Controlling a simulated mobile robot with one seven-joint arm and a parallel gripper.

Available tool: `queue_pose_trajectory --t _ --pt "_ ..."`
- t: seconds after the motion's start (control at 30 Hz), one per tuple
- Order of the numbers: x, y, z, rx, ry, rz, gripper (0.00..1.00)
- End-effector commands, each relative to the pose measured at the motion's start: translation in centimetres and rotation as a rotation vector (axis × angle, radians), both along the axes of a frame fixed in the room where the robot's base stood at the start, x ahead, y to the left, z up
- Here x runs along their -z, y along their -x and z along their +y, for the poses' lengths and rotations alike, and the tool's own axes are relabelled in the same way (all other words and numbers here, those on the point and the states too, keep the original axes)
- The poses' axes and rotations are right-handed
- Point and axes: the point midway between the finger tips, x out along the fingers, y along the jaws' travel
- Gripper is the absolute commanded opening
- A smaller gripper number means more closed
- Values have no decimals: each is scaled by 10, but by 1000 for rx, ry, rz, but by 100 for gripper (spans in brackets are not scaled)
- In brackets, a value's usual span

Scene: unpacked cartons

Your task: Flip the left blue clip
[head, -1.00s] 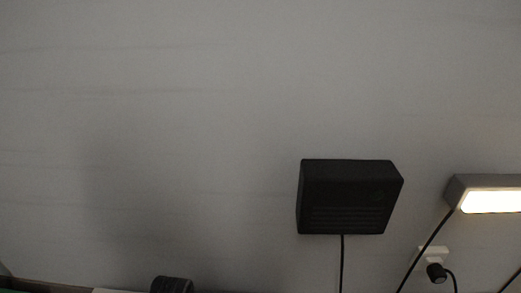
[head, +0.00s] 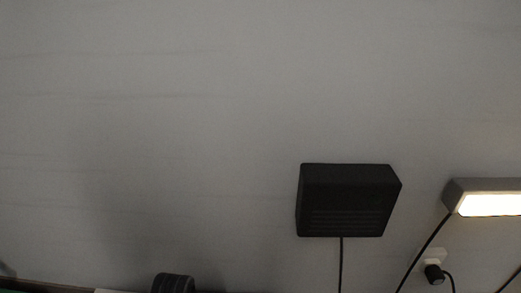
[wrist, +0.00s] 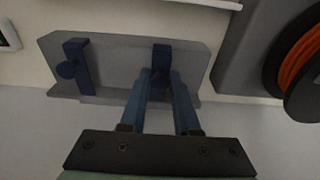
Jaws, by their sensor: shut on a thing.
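In the wrist view, a grey plate (wrist: 118,68) carries two dark blue clips. One blue clip (wrist: 76,68) is on the left, upright, with a round knob on its left side; nothing touches it. The other blue clip (wrist: 160,56) is on the right of the plate. My gripper (wrist: 161,74) reaches up to this right-hand clip, its two blue-grey fingers closed around its lower part. The fingers hide part of that clip. The head view shows neither the clips nor the fingers.
A dark spool with orange winding (wrist: 304,52) stands right of the plate. In the head view, a black box (head: 347,200) with a cable hangs on the grey wall, beside a lit lamp (head: 490,204) and a plug (head: 434,274).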

Motion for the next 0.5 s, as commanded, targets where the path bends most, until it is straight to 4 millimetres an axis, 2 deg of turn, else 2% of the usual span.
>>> queue_pose_trajectory --t 0.03,0.5 --pt "-8 -6 0 3 -1 -20 0" --pt "-23 -17 -1 5 -2 -24 0"
